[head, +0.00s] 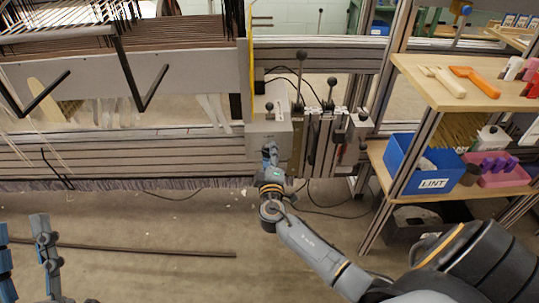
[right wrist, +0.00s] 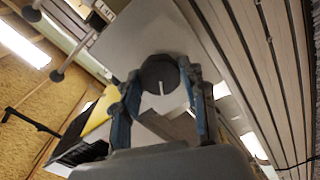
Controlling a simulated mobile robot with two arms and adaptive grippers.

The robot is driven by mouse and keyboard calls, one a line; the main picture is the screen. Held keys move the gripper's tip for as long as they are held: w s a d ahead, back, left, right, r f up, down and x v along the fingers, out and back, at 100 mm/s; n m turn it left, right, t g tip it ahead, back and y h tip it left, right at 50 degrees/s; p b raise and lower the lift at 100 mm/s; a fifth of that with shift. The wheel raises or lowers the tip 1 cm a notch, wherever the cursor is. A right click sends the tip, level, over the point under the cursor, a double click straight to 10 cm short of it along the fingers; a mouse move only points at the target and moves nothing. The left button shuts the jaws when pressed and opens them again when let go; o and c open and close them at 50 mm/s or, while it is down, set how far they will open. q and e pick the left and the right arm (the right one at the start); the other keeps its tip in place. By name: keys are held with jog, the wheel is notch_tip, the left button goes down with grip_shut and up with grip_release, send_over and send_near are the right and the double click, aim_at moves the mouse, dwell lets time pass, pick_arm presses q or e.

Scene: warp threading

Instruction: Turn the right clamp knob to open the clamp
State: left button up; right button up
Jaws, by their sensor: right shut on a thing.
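In the right wrist view, the clamp knob (right wrist: 157,75) is a dark round knob with a white line on its face. It sits in front of a pale grey clamp housing (right wrist: 125,30), which also shows in the head view (head: 266,132). My right gripper (right wrist: 162,84) is shut around the knob, one blue-grey finger on each side. In the head view my right gripper (head: 269,152) reaches up to the front of the housing and hides the knob. My left gripper (head: 23,228) is at the lower left, empty, its two fingers apart.
A loom beam (head: 120,160) runs left of the housing. Several black-knobbed levers (head: 331,82) stand to the right. A wooden shelf (head: 460,85) holds tools; below it are a blue LINT bin (head: 425,165) and a pink tray (head: 495,175). The floor in front is mostly clear.

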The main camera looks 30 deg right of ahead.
pick_arm(q)
jog(key=w+f+g+y+p, duration=0.2)
jog(key=w+f+g, duration=0.1)
jog(key=f+g, duration=0.4)
jog(key=shift+w+a+f, duration=0.25)
jog(key=shift+w+f, duration=0.15)
jog(key=shift+f, duration=1.3)
pick_arm(e)
jog(key=shift+a+n, duration=0.1)
jog(key=shift+n, duration=4.6)
jog(key=o, duration=1.2)
jog(key=shift+c, duration=0.2)
jog(key=shift+s, duration=0.1)
jog(key=v, duration=1.2)
